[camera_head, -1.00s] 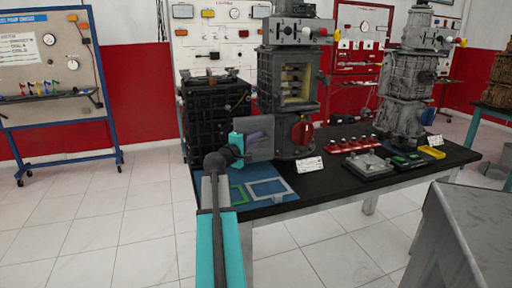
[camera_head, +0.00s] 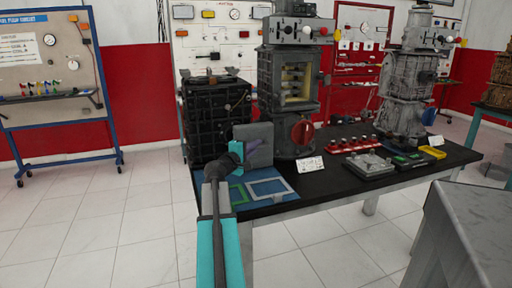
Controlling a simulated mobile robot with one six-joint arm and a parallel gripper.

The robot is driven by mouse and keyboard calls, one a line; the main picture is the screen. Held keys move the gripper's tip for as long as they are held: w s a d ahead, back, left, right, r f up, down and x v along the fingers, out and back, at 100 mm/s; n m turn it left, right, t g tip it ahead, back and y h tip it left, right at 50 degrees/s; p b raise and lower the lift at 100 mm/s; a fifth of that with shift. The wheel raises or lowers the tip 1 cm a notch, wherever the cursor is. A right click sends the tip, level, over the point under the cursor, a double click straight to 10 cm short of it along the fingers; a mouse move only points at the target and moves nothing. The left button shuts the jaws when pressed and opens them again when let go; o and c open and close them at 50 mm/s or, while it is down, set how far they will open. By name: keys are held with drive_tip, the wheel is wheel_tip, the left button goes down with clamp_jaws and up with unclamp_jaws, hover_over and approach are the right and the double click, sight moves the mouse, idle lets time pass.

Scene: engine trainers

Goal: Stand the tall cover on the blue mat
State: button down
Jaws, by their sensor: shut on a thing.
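The tall cover, a flat grey plate (camera_head: 260,134), is held upright above the blue mat (camera_head: 262,204) at the left end of the black table. The fingertips are too small to make out. The cover's lower edge appears above the mat's far part, though the exact gap is hard to tell. On the mat lie a pale rectangular outline (camera_head: 250,190) and a green outline (camera_head: 238,194), the green one partly hidden by my arm.
A black engine block (camera_head: 215,115) stands behind the mat. A tall grey engine trainer (camera_head: 286,120) with a red round part (camera_head: 302,132) stands close behind the cover. A white card (camera_head: 310,164) lies right of the mat. A grey cabinet (camera_head: 465,225) is at front right.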

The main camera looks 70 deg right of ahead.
drive_tip(key=c, duration=1.8)
unclamp_jaws()
drive_tip(key=shift+c, duration=0.2)
drive_tip(key=shift+r, duration=0.1)
drive_tip(key=v, duration=1.2)
drive_tip(key=shift+p, duration=0.35)
